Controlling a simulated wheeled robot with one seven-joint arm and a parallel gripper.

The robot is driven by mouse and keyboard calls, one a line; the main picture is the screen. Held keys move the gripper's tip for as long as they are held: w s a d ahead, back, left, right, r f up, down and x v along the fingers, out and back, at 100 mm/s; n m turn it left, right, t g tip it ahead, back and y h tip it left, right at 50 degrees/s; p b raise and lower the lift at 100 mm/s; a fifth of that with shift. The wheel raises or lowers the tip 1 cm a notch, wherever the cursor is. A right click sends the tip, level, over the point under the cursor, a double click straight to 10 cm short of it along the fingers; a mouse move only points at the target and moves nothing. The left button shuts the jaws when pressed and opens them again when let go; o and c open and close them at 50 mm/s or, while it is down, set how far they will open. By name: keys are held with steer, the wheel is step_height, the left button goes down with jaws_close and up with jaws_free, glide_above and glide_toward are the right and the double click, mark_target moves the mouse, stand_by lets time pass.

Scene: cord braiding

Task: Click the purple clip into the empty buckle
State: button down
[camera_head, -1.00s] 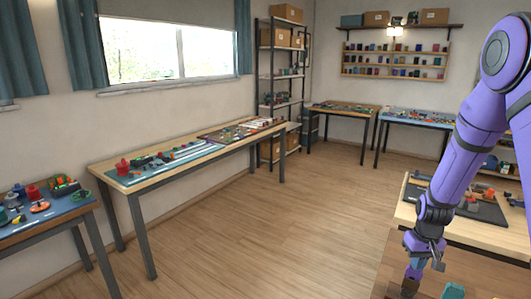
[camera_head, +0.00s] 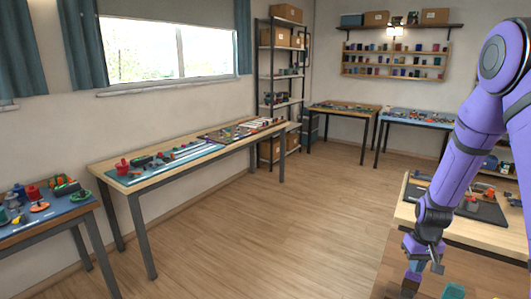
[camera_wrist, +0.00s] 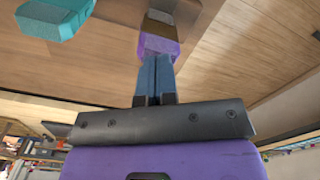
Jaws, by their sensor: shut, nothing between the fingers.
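My gripper (camera_wrist: 156,75) shows in the wrist view with its two blue fingers shut together and nothing between them. It also shows in the head view (camera_head: 413,265) above the near table at the lower right. The purple clip (camera_wrist: 159,45) lies just beyond the fingertips, at the near end of a brown buckle (camera_wrist: 172,12). I cannot tell whether the fingertips touch the clip, or how deep it sits in the buckle. In the head view the brown buckle (camera_head: 409,286) is small, below the fingers. A teal piece (camera_wrist: 58,20) lies apart to the left in the wrist view.
The wooden near table (camera_head: 388,283) is mostly cut off in the head view. Another table with a dark mat (camera_head: 483,211) and small parts stands behind my arm. Cluttered tables line the left wall, one with red and green items (camera_head: 135,168). The floor between is clear.

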step_height(320, 180, up, 8)
steer(key=shift+f, duration=0.15)
stand_by(0.7)
steer(key=s+a+r+t, duration=0.1)
steer(key=s+a+r, duration=0.35)
steer(key=r, duration=0.55)
steer(key=s+a+r+t, duration=0.25)
steer(key=s+r, duration=0.25)
steer(key=r, duration=0.5)
steer(key=s+a+r+t, duration=0.1)
steer(key=s+a+r, duration=0.2)
steer(key=s, duration=0.5)
steer(key=s+a+r, duration=0.3)
steer(key=s+r, duration=0.2)
steer(key=s, duration=0.4)
steer(key=shift+n+t, duration=0.35)
steer(key=shift+n, duration=0.05)
